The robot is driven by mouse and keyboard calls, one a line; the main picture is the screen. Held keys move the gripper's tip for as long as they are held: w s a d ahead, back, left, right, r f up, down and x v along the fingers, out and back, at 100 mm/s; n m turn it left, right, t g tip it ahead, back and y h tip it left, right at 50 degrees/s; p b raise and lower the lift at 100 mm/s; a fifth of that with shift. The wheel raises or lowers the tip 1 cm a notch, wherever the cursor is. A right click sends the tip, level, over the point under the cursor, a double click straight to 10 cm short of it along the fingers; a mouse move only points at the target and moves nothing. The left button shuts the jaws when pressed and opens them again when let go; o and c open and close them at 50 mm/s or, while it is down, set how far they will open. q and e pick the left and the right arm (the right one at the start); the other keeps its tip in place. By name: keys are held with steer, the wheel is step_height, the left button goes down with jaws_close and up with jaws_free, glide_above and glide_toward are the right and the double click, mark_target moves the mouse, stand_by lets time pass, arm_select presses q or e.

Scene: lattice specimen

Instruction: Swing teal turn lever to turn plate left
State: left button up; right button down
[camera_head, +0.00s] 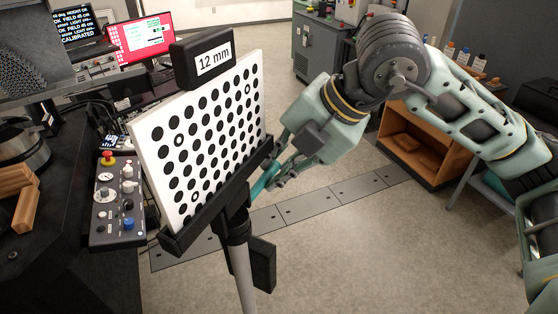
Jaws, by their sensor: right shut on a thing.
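The calibration plate (205,140) is a white board with black dots, held upright in a black frame on a stand and tilted. A black tag (204,60) reading "12 mm" is on its top edge. The teal turn lever (264,182) sticks out to the right from behind the plate's lower right edge. My right gripper (277,180) is at the lever and shut on it; its fingertips are partly hidden, and the plate's frame is close beside them. My left gripper is not in view.
Monitors (140,37) stand behind. A wooden shelf unit (425,145) is at the right. The grey floor (350,250) around the stand's right side is clear.

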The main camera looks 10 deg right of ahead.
steer(key=shift+s+d+r+m+t+h+b, duration=0.1)
steer(key=shift+s+d+m+t+h+b, duration=0.35)
steer(key=shift+s+m+b, duration=0.35)
steer(key=shift+s+d+m+t+h+b, duration=0.25)
steer(key=shift+s+d+m+b, duration=0.3)
steer(key=shift+m, duration=0.35)
steer(key=shift+s+d+m+b, duration=0.15)
steer(key=shift+s+m+b, duration=0.15)
steer(key=shift+b, duration=0.05)
steer(key=c, duration=1.7)
jaws_free()
